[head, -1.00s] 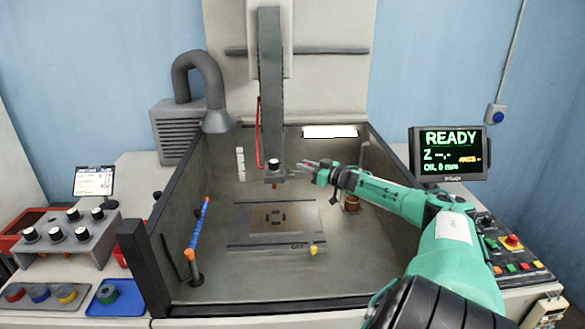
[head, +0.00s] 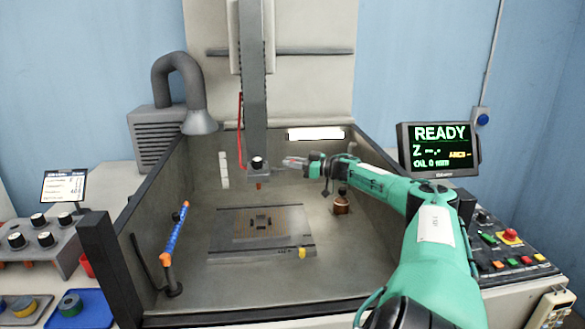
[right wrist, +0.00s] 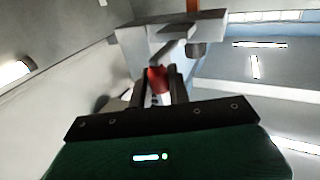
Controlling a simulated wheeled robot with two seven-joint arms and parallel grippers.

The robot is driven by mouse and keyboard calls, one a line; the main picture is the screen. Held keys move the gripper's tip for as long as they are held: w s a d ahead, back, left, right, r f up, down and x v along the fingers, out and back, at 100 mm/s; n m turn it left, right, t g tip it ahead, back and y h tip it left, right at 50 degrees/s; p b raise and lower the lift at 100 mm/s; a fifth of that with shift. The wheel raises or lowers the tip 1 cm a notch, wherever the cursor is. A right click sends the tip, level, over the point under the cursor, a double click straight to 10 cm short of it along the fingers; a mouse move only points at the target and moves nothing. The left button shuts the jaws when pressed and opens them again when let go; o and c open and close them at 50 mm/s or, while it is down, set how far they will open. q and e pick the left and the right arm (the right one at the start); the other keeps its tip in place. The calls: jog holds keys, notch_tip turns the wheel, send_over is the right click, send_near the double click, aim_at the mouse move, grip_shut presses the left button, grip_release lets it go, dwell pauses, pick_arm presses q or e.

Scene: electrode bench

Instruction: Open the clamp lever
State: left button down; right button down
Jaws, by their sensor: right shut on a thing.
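The clamp head (head: 258,183) hangs at the lower end of the grey vertical column, above the tank floor. It also shows as a grey block in the right wrist view (right wrist: 140,45). My right gripper (head: 287,162) is at the right side of the clamp head. In the right wrist view its two dark fingers (right wrist: 163,82) are shut on a red part, which I take for the clamp lever (right wrist: 157,79). The fingers hide part of it, so its angle is hard to tell. My left gripper is not in view.
A plate (head: 224,229) lies on the tank floor below the head. An orange-blue jointed hose (head: 176,232) stands at left, and a small brown pot (head: 341,206) sits behind my right forearm. The tank walls surround the work area. The monitor (head: 439,149) reads READY.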

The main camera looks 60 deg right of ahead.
dwell(0.3)
jog(key=c, duration=1.3)
grip_release()
jog(key=shift+w+f, duration=0.1)
jog(key=shift+c, duration=0.2)
notch_tip(320, 180, up, 20)
jog(key=p, duration=1.6)
